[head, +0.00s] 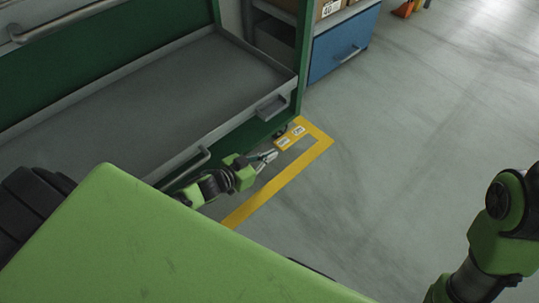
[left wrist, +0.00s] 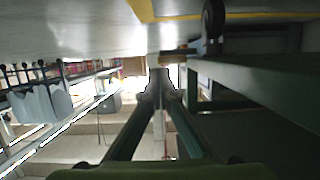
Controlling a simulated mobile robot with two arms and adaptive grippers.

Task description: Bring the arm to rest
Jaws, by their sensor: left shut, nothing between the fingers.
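My left gripper (head: 268,155) is shut and empty in the head view. It hangs in front of the green cabinet, close to its lower front side and above the floor. Its two fingers (left wrist: 160,88) also show in the left wrist view, with their tips together and nothing between them. My right arm shows at the lower right of the head view, bent, but its gripper is outside the picture.
The green cabinet's grey tray (head: 150,95) has handles along its front. Yellow floor tape (head: 285,180) runs beside the cabinet. A blue drawer (head: 343,47) stands behind it. The grey floor (head: 430,120) on the right is largely clear.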

